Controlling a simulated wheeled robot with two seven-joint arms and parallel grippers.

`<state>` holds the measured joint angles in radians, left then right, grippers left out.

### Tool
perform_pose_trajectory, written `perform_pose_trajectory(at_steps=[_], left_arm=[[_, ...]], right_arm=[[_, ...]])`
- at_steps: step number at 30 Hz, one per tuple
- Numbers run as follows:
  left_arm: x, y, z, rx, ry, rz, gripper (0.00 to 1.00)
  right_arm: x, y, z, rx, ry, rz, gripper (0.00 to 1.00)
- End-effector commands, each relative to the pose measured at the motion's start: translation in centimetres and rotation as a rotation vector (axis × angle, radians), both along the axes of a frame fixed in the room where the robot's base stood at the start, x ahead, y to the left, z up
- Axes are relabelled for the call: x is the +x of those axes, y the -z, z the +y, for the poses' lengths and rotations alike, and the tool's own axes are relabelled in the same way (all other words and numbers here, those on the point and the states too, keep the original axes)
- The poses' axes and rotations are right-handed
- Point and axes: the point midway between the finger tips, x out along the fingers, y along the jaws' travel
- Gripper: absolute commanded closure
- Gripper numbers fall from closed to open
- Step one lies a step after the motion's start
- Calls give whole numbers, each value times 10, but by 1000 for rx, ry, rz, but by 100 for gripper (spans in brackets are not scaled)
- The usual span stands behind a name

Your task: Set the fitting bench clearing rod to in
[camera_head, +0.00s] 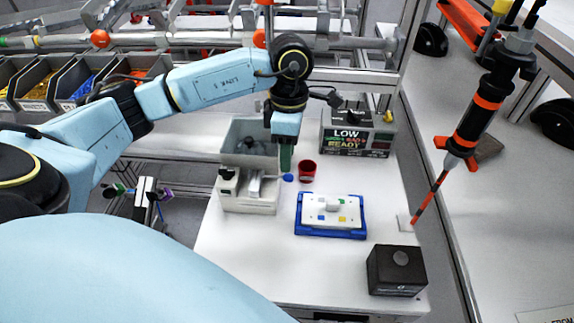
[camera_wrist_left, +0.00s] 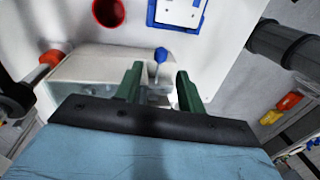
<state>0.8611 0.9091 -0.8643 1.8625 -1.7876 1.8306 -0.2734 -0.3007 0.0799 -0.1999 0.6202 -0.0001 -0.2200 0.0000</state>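The fitting bench device (camera_head: 249,202) is a pale grey unit with a bin-like back on the left of the white table. A blue knob (camera_head: 288,178) shows at its right side. In the left wrist view the blue knob (camera_wrist_left: 161,54) tops a thin stem, which looks like the clearing rod, coming from the device (camera_wrist_left: 100,68). My left gripper (camera_head: 285,160) hangs down beside the device, close to the knob. In the left wrist view its green fingers (camera_wrist_left: 159,82) are apart, with the stem seen in the gap. Whether they touch it is unclear. My right gripper is not in view.
A red cup (camera_head: 307,171) stands right of the knob. A blue tray (camera_head: 331,234) with a white plate lies in front. A black box (camera_head: 396,271) and a sign box marked LOW and READY (camera_head: 357,135) are on the table. A black-and-orange tool (camera_head: 470,125) hangs at right.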

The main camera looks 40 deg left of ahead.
Motion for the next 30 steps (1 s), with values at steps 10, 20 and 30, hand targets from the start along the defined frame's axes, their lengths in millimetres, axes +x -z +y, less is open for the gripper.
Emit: perform_pose_trajectory(at_steps=[10, 20, 30], left_arm=[[10, -71, 5, 0, 1, -5, 61], [12, -88, 7, 1, 1, 0, 61], [12, -87, 7, 1, 1, 0, 61]], right_arm=[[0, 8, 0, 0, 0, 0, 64], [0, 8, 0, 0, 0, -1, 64], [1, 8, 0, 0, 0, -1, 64]])
